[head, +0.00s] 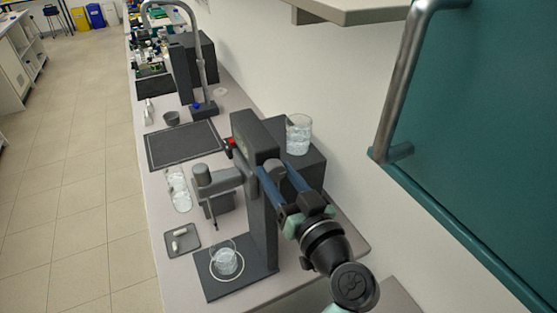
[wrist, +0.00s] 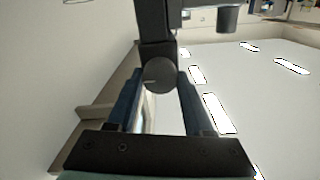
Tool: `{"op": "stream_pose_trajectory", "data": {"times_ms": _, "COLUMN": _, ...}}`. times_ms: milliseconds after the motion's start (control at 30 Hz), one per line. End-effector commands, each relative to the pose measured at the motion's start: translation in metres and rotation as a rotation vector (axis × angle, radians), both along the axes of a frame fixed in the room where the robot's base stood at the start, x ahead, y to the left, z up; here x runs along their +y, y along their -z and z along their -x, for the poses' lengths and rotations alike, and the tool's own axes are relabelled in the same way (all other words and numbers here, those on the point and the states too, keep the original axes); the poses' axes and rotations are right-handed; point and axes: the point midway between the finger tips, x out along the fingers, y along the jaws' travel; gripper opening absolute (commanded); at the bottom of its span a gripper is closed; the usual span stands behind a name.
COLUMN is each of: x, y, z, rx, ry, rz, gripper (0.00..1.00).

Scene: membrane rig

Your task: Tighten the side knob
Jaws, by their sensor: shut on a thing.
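The rig (head: 262,215) is a dark upright column on a flat base plate, with a grey arm reaching left and a thin rod hanging from it. The side knob is a dark round disc with a light mark on its face; it shows clearly in the wrist view (wrist: 159,75). My gripper (wrist: 158,82) has its two blue fingers on either side of the knob and is shut on it. In the head view my gripper (head: 277,174) meets the column's near right side, and the fingers partly hide the knob.
A glass beaker of clear liquid (head: 226,262) stands on the base plate below the rod. Another beaker (head: 299,134) stands on a dark box behind the column. A small tray (head: 183,241) and a black mat (head: 183,146) lie left. A teal cabinet door (head: 480,150) is at right.

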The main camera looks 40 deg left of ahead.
Motion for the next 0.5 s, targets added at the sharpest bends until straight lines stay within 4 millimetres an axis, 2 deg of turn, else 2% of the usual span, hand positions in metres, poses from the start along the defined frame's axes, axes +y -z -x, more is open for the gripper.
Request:
{"op": "stream_pose_trajectory", "data": {"times_ms": 267, "x": -0.0007, "y": 0.0013, "z": -0.0004, "rx": 0.080, "ry": 0.001, "rz": -0.033, "gripper": 0.00}}
{"op": "stream_pose_trajectory", "data": {"times_ms": 500, "x": -0.0013, "y": 0.0020, "z": -0.0010, "rx": 0.251, "ry": 0.002, "rz": -0.104, "gripper": 0.00}}
